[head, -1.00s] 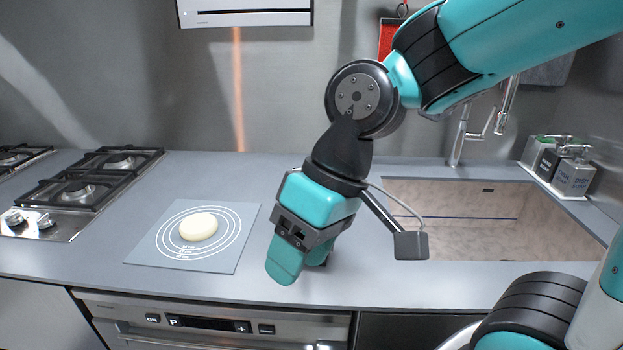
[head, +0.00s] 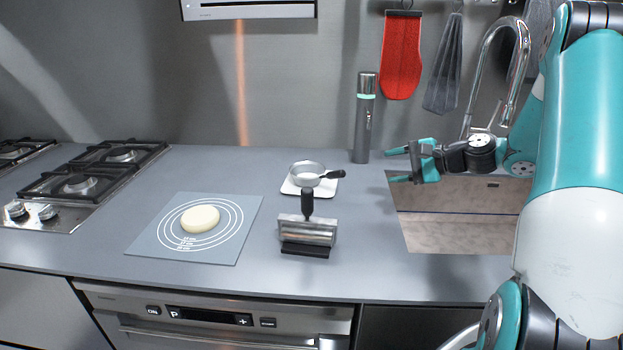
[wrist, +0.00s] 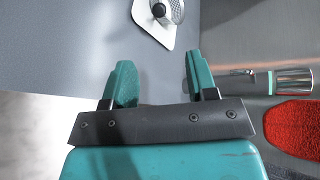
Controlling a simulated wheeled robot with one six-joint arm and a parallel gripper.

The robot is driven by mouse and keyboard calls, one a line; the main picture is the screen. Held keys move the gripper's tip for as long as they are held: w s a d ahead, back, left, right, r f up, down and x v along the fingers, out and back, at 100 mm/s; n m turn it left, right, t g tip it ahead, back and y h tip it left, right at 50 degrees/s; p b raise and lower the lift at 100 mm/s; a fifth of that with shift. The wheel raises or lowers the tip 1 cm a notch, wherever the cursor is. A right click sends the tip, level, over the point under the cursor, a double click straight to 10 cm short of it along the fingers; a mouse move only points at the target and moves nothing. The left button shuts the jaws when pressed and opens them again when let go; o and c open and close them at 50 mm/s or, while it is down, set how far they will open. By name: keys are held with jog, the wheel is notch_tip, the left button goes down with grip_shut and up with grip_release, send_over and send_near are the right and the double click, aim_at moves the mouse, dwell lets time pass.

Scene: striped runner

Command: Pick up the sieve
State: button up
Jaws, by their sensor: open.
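The sieve (head: 307,172) is a small round metal strainer with a black handle pointing right. It rests on a white square plate (head: 290,188) at the back of the counter. In the wrist view, part of the sieve (wrist: 172,10) shows at the top edge, on the white plate (wrist: 150,22), beyond the fingertips. My gripper (head: 392,165) is to the right of the sieve, above the sink's left edge, with its fingers apart and empty. The two teal fingers of my gripper (wrist: 158,75) also show in the wrist view, with bare counter between them.
A grey bottle (head: 364,125) stands between the sieve and my gripper, near the wall. Dough (head: 200,219) lies on a marked mat (head: 150,250) at left. The sink (head: 440,235) is below my gripper.

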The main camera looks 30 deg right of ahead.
aim_at(326, 176)
jog(key=p+x, duration=0.3)
jog(key=x, duration=1.3)
jog(key=shift+r, duration=0.1)
grip_shut()
